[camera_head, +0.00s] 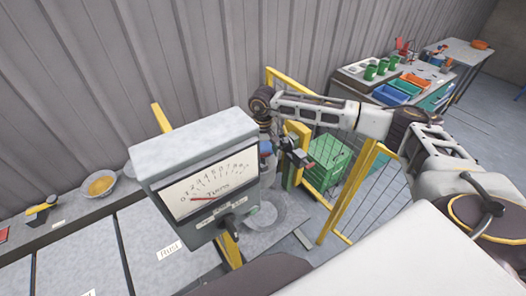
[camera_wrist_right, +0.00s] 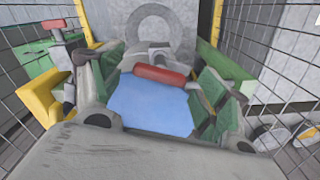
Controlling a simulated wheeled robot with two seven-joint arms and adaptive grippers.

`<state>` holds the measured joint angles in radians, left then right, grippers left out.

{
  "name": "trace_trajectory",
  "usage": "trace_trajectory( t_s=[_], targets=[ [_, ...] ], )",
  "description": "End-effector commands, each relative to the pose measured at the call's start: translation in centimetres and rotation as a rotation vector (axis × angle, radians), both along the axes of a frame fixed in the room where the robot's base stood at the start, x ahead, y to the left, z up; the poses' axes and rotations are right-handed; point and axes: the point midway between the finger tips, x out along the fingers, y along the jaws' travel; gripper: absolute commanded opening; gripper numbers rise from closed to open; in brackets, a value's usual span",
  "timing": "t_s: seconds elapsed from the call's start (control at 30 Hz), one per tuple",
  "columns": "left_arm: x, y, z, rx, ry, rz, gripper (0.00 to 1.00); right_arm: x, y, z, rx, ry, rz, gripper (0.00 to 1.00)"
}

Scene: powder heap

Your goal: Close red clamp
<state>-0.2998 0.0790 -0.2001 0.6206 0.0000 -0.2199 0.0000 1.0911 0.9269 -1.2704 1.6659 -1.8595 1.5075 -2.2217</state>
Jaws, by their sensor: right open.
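In the right wrist view a red rounded bar (camera_wrist_right: 161,75) lies across the top of a blue piece (camera_wrist_right: 150,104), between the fingers of my right gripper (camera_wrist_right: 150,92). The gripper is open; I cannot tell whether it touches either. A second red-ended part (camera_wrist_right: 53,23) stands on a grey post at the upper left there. In the head view my right gripper (camera_head: 266,133) is small and partly behind the gauge box. I cannot tell which red part is the clamp. My left gripper is not in view.
A grey gauge box (camera_head: 195,175) stands in front of the right gripper. Yellow mesh rails (camera_head: 345,195) and a green crate (camera_head: 328,158) are to the right. A bowl of yellow powder (camera_head: 100,184) sits on the left bench. Mesh flanks both sides in the wrist view.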

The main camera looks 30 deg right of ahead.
Motion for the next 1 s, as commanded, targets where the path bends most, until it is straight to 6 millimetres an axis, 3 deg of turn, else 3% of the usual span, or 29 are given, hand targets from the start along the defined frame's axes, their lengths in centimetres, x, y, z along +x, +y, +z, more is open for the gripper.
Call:
trace_trajectory(
  t_s=[0.07,0.4,1.0],
  targets=[
    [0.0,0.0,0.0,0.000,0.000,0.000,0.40,0.0,0.0,0.0,0.000,0.000,0.000,0.72],
    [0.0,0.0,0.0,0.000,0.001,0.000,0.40,0.0,0.0,0.0,0.000,0.000,0.000,0.30],
    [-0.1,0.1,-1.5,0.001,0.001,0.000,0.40,0.0,0.0,-0.1,0.000,-0.002,-0.117,0.30]
  ],
)
